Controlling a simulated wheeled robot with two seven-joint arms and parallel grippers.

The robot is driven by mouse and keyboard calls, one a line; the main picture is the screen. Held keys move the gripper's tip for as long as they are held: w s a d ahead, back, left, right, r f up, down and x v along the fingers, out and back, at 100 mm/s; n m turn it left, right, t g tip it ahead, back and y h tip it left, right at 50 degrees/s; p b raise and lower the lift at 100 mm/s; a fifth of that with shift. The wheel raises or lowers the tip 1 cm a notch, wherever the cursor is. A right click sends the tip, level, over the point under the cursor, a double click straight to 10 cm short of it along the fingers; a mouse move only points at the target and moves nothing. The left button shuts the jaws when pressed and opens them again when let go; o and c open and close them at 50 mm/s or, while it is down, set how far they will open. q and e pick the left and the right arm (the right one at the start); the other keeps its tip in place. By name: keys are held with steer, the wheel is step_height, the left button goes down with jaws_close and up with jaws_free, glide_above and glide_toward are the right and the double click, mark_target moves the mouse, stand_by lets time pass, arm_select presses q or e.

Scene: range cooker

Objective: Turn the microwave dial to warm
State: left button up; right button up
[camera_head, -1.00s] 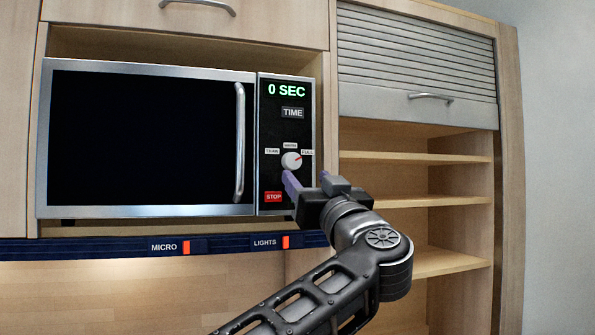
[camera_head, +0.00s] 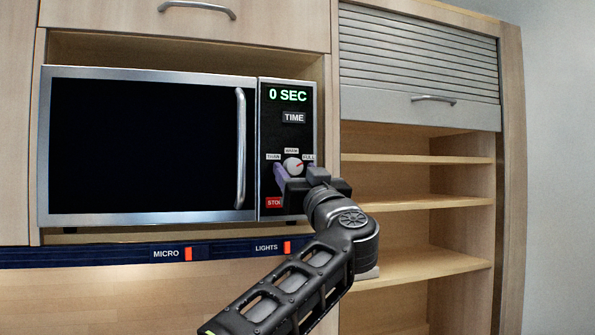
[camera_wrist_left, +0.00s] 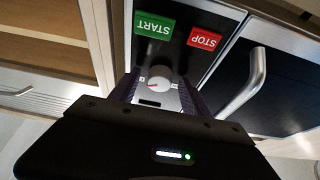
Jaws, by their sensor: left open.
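The microwave (camera_head: 150,72) has a black control panel at its right side. Its round white dial (camera_head: 293,165) has a red pointer turned up and right towards the FULL label (camera_head: 308,157). The WARM label (camera_head: 291,150) sits just above the dial and THAW (camera_head: 273,157) to its left. My left gripper (camera_head: 294,177) is open at the dial, with a purple finger on the dial's left; the gripper body hides part of the panel. In the left wrist view the dial (camera_wrist_left: 159,77) shows between the two purple fingers. I cannot tell whether they touch it. My right gripper is out of view.
The microwave's door handle (camera_head: 240,145) stands out left of the panel. A red STOP button (camera_head: 273,202) is just below the dial, and a green START button (camera_wrist_left: 154,25) shows in the wrist view. Open shelves (camera_head: 430,203) are at the right.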

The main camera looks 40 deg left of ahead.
arm_select(q)
steer(key=shift+c, duration=0.3)
jaws_close()
steer(key=shift+n+g+p, duration=0.35)
steer(key=shift+n+g, duration=0.05)
steer(key=shift+n, duration=0.2)
steer(key=n+g+p, duration=0.1)
steer(key=n, duration=0.1)
steer(key=n+g+y+p, duration=0.1)
steer(key=n, duration=0.1)
steer(key=shift+w+d+r+n, duration=0.2)
steer(key=shift+n, duration=0.2)
steer(key=n+g+p, duration=0.1)
steer(key=n, duration=0.1)
steer(key=n+g+p, duration=0.1)
steer(key=n+p, duration=0.1)
steer(key=n, duration=0.1)
steer(key=shift+w+r+g+y, duration=0.1)
steer(key=shift+w+g+y, duration=0.05)
steer(key=shift+g+y, duration=0.2)
steer(key=shift+d+n+g+p, duration=0.1)
steer(key=shift+n+g+p, duration=0.35)
steer(key=shift+n, duration=0.65)
steer(key=shift+n+g, duration=0.7)
steer(key=shift+n, duration=1.1)
steer(key=shift+h, duration=0.45)
